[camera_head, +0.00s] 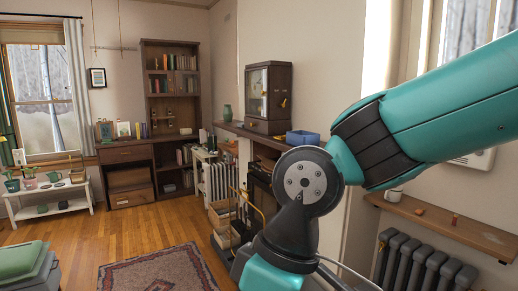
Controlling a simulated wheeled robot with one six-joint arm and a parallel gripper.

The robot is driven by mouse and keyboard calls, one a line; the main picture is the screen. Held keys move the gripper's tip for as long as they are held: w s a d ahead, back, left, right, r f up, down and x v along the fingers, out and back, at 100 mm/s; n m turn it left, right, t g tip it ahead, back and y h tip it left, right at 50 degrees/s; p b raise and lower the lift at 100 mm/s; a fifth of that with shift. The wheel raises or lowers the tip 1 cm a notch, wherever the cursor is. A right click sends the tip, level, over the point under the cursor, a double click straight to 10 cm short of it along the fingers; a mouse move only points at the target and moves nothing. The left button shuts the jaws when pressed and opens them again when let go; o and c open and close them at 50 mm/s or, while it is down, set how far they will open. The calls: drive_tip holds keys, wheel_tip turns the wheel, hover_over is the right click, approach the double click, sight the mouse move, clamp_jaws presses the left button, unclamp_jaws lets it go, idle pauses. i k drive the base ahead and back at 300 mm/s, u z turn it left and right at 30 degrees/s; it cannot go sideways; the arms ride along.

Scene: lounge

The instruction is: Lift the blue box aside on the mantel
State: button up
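The blue box (302,137) is small and sits on the mantel (250,133), near its right end and just right of the dark clock. My teal and dark grey arm crosses the right half of the view in front of the mantel, and its round joint is below the box in the picture. My gripper is not in view. The lower right part of the mantel is partly hidden by my arm.
A dark wooden clock (268,97) and a green vase (227,113) stand on the mantel left of the box. A wall shelf (445,222) with a white mug (393,195) is above a radiator (421,266). Open floor (150,228) lies left, with a rug (158,272).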

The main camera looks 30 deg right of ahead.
sight(296, 138)
drive_tip(key=i, duration=2.15)
drive_tip(key=z, duration=1.3)
